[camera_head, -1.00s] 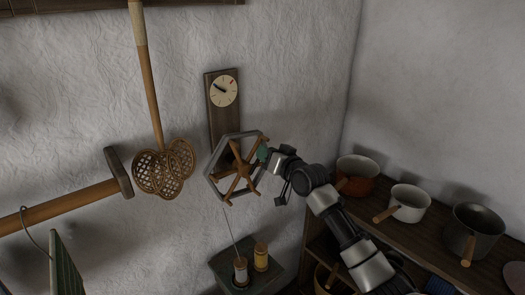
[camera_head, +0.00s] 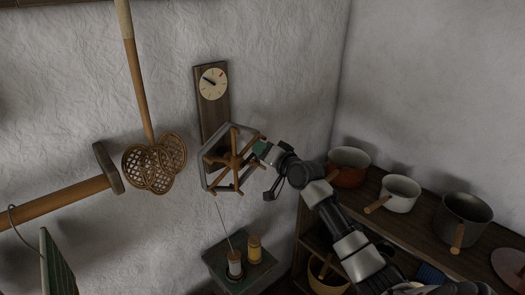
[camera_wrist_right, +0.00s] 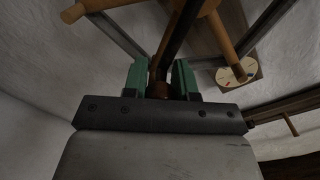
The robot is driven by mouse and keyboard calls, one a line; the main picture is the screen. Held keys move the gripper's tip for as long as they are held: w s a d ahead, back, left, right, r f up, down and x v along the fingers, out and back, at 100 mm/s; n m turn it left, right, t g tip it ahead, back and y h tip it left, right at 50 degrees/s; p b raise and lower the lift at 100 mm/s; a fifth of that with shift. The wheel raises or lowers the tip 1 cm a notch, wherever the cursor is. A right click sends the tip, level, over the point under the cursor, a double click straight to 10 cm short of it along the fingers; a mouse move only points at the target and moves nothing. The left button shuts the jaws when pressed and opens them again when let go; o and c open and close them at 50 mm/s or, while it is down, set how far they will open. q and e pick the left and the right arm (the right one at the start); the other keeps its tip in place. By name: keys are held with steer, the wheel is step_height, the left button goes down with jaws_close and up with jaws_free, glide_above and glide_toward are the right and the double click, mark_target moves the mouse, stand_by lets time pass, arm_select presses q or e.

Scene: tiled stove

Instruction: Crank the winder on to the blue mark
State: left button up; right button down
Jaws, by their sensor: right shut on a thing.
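The winder (camera_head: 234,161) is a six-sided wheel with wooden spokes, low on a dark wooden board (camera_head: 207,118) on the wall. A round pale dial (camera_head: 213,84) sits above it; its dark hand points to the upper left, and a small red mark shows at its upper right. I cannot make out a blue mark. My right gripper (camera_head: 262,149), with green fingers, is at the winder's right side. In the right wrist view its fingers are shut on a brown crank handle (camera_wrist_right: 159,90), partly hidden by the fingers. The dial also shows there (camera_wrist_right: 237,73). My left gripper is not in view.
A shelf with pots (camera_head: 399,192) is at right.

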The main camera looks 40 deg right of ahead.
steer(key=shift+f, duration=0.4)
steer(key=c, duration=1.3)
jaws_free()
steer(key=o, duration=0.4)
steer(key=shift+d+r, duration=0.1)
steer(key=shift+r, duration=0.05)
steer(key=shift+s, duration=0.3)
steer(key=s+b, duration=0.3)
steer(key=s, duration=0.7)
steer(key=shift+s+d+r, duration=0.15)
steer(key=shift+d+r, duration=0.1)
steer(key=shift+d, duration=0.05)
